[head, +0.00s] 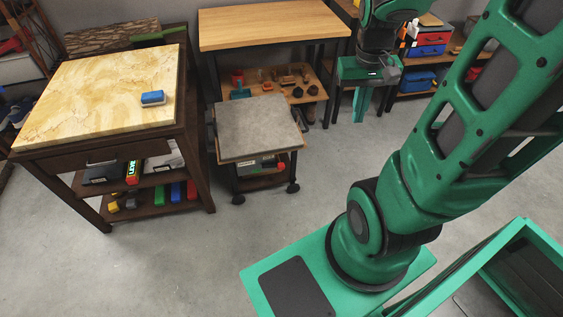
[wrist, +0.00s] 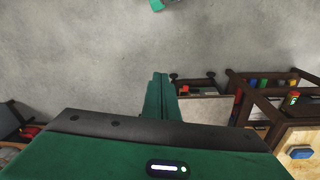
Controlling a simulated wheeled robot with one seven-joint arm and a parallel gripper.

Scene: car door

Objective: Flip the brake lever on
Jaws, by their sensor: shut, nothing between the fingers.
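No brake lever can be made out clearly in either view. A small cart with a grey top (head: 258,127) stands on casters in the head view, with a front left caster (head: 238,199) and a front right caster (head: 293,188). Any lever on them is too small to tell. My gripper (head: 361,118) is shut and empty, pointing down, to the right of the cart and apart from it. In the wrist view my gripper (wrist: 158,78) shows as green fingers together, with the cart (wrist: 200,108) just to their right, partly hidden by the gripper body.
A marble-topped table (head: 80,95) with a blue sponge (head: 152,98) stands left of the cart. A wooden workbench (head: 265,25) with shelf items stands behind it. A shelf with red and blue boxes (head: 428,45) is at the back right. The floor before the cart is clear.

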